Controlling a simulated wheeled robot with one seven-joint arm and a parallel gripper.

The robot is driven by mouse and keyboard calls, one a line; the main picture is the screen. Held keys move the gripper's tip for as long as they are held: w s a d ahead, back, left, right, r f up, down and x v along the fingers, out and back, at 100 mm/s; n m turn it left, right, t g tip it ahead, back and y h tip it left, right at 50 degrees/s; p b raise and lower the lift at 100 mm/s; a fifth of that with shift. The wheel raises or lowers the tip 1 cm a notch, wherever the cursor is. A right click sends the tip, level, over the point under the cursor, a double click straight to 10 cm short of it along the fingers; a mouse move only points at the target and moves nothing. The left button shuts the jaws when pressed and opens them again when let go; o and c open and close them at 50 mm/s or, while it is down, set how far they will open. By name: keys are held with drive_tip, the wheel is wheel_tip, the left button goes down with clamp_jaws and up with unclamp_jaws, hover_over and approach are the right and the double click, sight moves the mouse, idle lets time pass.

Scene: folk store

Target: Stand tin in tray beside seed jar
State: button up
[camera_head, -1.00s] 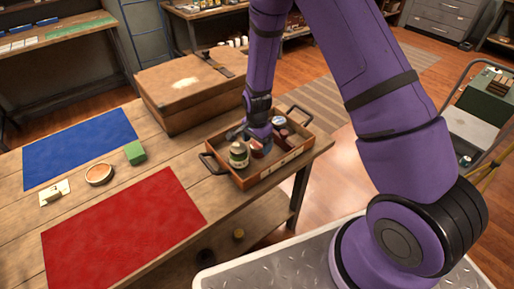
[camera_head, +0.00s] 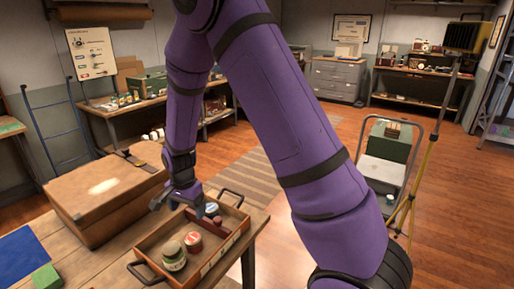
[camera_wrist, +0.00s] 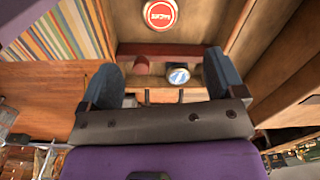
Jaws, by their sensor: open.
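A round tin with a red and pale lid (camera_head: 193,241) stands upright in the wooden tray (camera_head: 214,254). The tin's lettered red lid (camera_wrist: 163,14) shows at the top of the wrist view; the jar is not seen there. My gripper (camera_head: 178,207) is open and empty above the tray's far part, clear of the tin. Its fingers (camera_wrist: 162,70) are spread wide in the wrist view.
A blue-lidded container (camera_head: 211,208), a small red cylinder (camera_head: 218,221) and a dark red bar (camera_wrist: 170,48) are in the tray's far part. A large brown case (camera_head: 105,195) stands left of the tray. A green block (camera_head: 46,277) lies on the table.

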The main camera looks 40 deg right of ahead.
drive_tip(key=s+d+r+n+t, duration=0.1)
drive_tip(key=s+r+n, duration=0.15)
drive_tip(key=r, duration=0.45)
drive_tip(key=s+d+r+n+t, duration=0.1)
drive_tip(key=s+r, duration=0.3)
drive_tip(key=r, duration=0.4)
drive_tip(key=s+d+r+n, duration=0.2)
drive_tip(key=s+r, duration=0.2)
drive_tip(key=r, duration=0.3)
drive_tip(key=s+d+r+n+t, duration=0.1)
drive_tip(key=s+r+n, duration=0.2)
drive_tip(key=s, duration=0.6)
drive_tip(key=s+d+r+n+t, duration=0.1)
drive_tip(key=s+d+r+n, duration=0.1)
drive_tip(key=s+r, duration=0.4)
drive_tip(key=shift+s+r+n+t, duration=0.35)
drive_tip(key=shift+s+n, duration=0.3)
drive_tip(key=shift+s, duration=0.95)
